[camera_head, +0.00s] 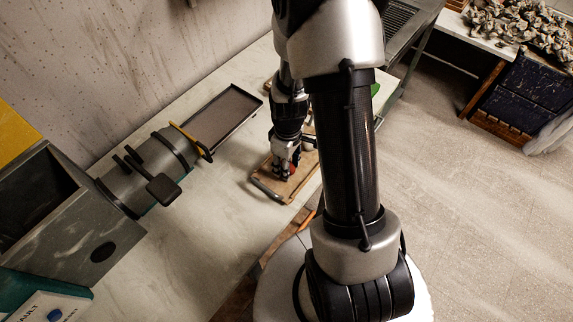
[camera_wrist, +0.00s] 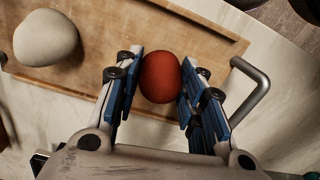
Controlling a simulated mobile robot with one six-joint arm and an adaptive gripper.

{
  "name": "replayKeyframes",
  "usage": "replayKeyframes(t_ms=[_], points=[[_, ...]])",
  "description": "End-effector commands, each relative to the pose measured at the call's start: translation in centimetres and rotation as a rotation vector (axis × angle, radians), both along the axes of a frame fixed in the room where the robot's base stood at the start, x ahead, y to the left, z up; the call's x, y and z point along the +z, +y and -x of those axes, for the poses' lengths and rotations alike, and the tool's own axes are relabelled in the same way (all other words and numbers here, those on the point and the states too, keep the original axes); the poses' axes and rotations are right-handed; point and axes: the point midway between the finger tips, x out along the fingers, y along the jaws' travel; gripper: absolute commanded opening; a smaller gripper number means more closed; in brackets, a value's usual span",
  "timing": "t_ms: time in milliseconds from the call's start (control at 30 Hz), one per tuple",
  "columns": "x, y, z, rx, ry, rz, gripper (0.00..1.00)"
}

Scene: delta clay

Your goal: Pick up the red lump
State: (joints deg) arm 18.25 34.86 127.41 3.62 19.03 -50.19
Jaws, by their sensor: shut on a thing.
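The red lump (camera_wrist: 160,78) is a rounded, dark red ball between the two fingers of my gripper (camera_wrist: 156,82) in the wrist view. The blue-padded fingers are shut on it from both sides. The lump is over a wooden tray (camera_wrist: 100,28); I cannot tell whether it touches the board. In the head view, my gripper (camera_head: 286,168) points down at the tray (camera_head: 265,172), and only a small bit of the red lump (camera_head: 292,169) shows beside the fingers.
A pale lump (camera_wrist: 46,38) lies on the tray to the left. A metal handle (camera_wrist: 252,90) rises at the tray's right end. In the head view, a grey cylindrical machine (camera_head: 140,180) and a dark shallow tray (camera_head: 222,117) are left of my gripper. The pale tabletop (camera_head: 200,240) has free room in front.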

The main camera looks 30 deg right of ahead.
Motion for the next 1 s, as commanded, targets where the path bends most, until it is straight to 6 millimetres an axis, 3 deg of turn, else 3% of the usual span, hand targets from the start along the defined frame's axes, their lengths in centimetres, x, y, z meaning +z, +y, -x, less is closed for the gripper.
replayKeyframes(t_ms=[267,367,700,1000], points=[[2.7,0.0,-0.1,0.000,-0.004,0.001,0.09],[4.8,0.0,-0.2,0.000,-0.005,0.002,0.09],[14.7,0.0,-0.1,0.000,-0.005,0.002,0.09],[19.4,0.0,0.0,0.000,-0.002,0.001,0.09]])
